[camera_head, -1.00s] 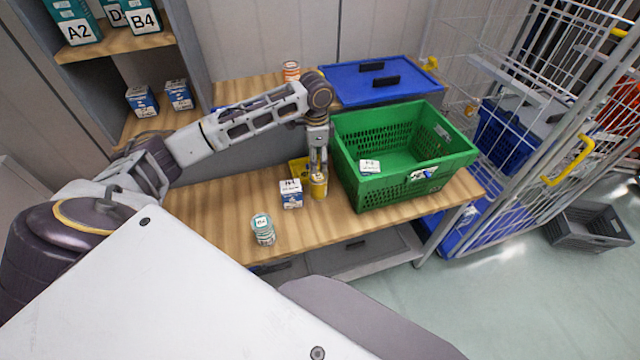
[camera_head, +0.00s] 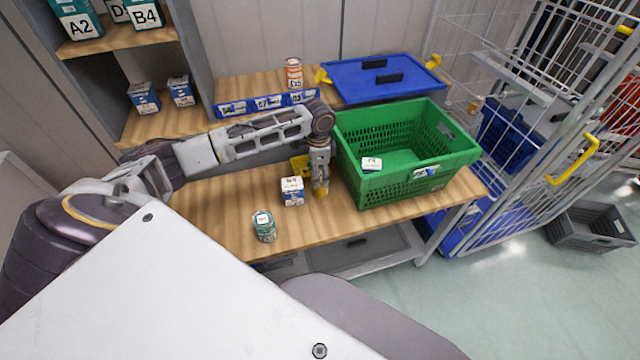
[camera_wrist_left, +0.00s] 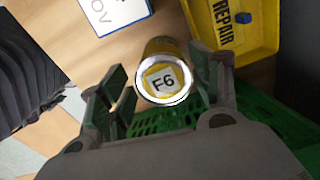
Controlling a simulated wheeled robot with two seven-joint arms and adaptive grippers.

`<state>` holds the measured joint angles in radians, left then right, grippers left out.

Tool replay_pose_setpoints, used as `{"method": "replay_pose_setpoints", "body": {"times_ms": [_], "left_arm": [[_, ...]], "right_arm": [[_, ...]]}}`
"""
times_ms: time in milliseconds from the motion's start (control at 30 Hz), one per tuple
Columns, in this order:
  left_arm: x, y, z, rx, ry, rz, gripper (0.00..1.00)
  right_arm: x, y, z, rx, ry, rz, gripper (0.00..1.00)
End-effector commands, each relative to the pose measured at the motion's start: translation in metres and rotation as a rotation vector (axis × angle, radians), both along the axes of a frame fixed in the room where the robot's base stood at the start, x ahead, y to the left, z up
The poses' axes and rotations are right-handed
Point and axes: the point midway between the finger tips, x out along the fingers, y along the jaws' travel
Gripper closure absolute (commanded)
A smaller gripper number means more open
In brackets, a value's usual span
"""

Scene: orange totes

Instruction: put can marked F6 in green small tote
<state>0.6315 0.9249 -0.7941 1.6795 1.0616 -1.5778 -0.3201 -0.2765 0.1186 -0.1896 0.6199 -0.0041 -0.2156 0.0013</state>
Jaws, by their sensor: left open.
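The yellow can marked F6 (camera_wrist_left: 163,80) stands in the left wrist view, its labelled lid facing my camera. In the head view the can (camera_head: 321,190) is mostly hidden by my left gripper (camera_head: 320,178), which points down over it. In the wrist view my left gripper (camera_wrist_left: 165,92) is open, with one finger on each side of the can and no clear grip on it. The green tote (camera_head: 400,190) stands just right of the can on the wooden bench; it also shows in the wrist view (camera_wrist_left: 260,110). My right gripper is not in view.
A white-and-blue box (camera_head: 292,192) stands close left of the can. A teal can (camera_head: 264,227) is nearer the front edge. A yellow case marked REPAIR (camera_wrist_left: 235,25) lies behind. An orange can (camera_head: 293,72) and blue-lidded tote (camera_head: 380,80) are at the back.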

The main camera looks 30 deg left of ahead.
Motion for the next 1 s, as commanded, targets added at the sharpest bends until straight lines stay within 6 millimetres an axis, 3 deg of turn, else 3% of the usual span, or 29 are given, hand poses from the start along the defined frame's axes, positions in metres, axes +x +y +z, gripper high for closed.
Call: {"method": "replay_pose_setpoints", "body": {"times_ms": [200, 567, 1000], "left_arm": [[0.000, 0.000, -0.005, 0.001, 0.001, 0.000, 0.36], [0.000, 0.000, -0.011, 0.000, 0.000, 0.000, 0.36], [0.002, 0.000, -0.053, 0.001, 0.001, 0.000, 0.36]], "right_arm": [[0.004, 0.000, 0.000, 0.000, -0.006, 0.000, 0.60], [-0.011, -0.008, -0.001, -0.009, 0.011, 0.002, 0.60], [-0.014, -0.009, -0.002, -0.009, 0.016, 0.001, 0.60]]}}
